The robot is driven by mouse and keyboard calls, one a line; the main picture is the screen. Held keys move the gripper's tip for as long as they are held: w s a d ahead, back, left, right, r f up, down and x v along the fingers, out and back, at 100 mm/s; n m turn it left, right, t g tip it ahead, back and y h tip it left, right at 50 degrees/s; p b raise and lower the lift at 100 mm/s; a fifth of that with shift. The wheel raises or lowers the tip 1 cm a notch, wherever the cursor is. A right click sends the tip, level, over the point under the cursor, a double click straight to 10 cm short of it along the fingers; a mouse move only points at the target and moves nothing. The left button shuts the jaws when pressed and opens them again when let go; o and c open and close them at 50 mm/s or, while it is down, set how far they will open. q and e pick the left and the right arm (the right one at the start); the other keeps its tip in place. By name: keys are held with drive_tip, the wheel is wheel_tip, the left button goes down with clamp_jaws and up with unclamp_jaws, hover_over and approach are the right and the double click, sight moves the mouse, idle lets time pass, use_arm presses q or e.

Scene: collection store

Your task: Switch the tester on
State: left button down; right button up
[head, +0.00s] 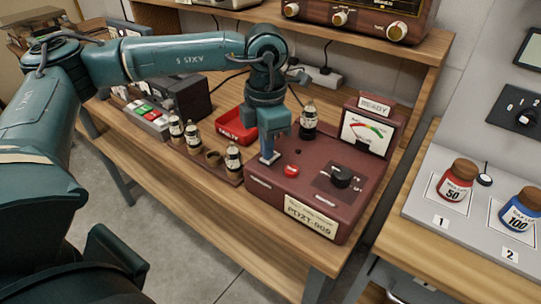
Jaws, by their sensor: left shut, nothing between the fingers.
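The tester (273,198) is a maroon box on the wooden bench. Its raised back part carries a READY plate (375,106) and a meter (367,133) with a coloured scale. A red button or lamp (291,171) sits on its top, left of a black rotary knob (341,176) on a dark plate. My left gripper (269,158) points down, shut and empty, at the left part of the tester's top, just left of the red button. I cannot tell whether its tips touch the surface. My right gripper is not in view.
Several small dark bottles (233,158) stand in a wooden rack left of the tester; another bottle (309,117) is at its back. A red tray (236,125) lies behind the rack. At right, a grey panel (422,200) holds a red jar (458,181) and a blue jar (519,210).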

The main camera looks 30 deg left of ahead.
use_arm(q)
drive_tip(key=shift+f+b, duration=0.4)
drive_tip(key=shift+f, duration=0.1)
drive_tip(key=shift+r+p, duration=0.6)
drive_tip(key=shift+r, duration=0.25)
drive_tip(key=shift+r+p, duration=1.55)
drive_tip(key=shift+r, duration=1.1)
